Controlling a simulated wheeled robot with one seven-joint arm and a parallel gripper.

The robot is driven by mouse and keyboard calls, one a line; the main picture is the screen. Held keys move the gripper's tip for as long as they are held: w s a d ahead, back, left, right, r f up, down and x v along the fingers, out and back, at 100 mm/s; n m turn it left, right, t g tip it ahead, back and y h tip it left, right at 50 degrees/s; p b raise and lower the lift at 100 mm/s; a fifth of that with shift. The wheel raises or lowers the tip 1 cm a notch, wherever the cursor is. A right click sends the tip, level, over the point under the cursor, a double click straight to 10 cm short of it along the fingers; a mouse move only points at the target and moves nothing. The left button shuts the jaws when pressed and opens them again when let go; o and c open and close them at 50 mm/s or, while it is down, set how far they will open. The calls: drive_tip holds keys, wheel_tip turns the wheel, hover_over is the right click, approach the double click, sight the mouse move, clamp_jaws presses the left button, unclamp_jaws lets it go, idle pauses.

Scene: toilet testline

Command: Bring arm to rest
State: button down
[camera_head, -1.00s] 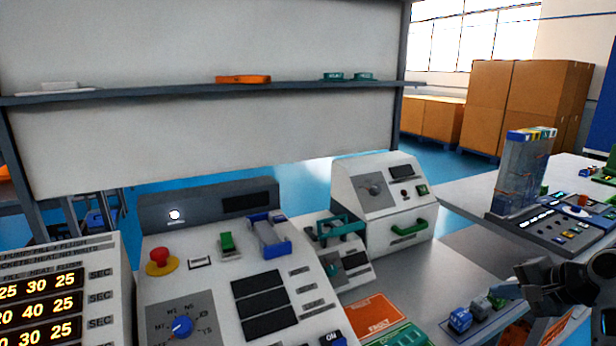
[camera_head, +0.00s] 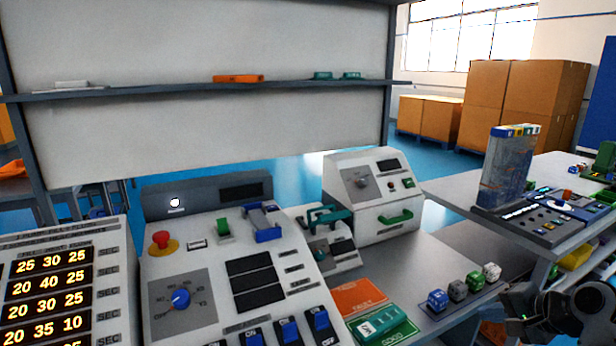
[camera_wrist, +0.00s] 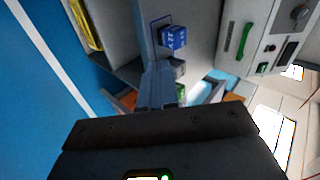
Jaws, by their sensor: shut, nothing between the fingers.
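My gripper (camera_head: 516,322) is at the lower right of the head view, at the end of my dark arm and low by the bench's front edge. In the wrist view its fingers (camera_wrist: 158,86) are together, with nothing visible between them. A blue block (camera_wrist: 173,38) shows beyond the fingertips, apart from them. Grey and green blocks are partly hidden behind the fingers.
Blue (camera_head: 437,300), green and white blocks stand in a row on the bench, left of my gripper. A control console (camera_head: 225,275) and a white tester (camera_head: 375,195) stand further left. A second bench (camera_head: 560,180) is at right. Cardboard boxes (camera_head: 485,100) stand behind.

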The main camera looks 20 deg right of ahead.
drive_tip(key=s+a+f+n+t+h, duration=0.1)
drive_tip(key=s+a+f+n, duration=0.2)
drive_tip(key=s+a+f, duration=0.35)
drive_tip(key=s+a+f+n+h, duration=0.1)
drive_tip(key=s+a+f+n, duration=0.2)
drive_tip(key=s+a, duration=0.65)
drive_tip(key=s+a+r+n+t+y, duration=0.1)
drive_tip(key=s+a+r+n+t, duration=0.3)
drive_tip(key=s+a+r+n, duration=0.6)
drive_tip(key=s+a+r, duration=0.4)
drive_tip(key=s+r, duration=0.1)
drive_tip(key=s, duration=0.2)
drive_tip(key=shift+a+r+y, duration=0.35)
drive_tip(key=shift+a+y, duration=0.05)
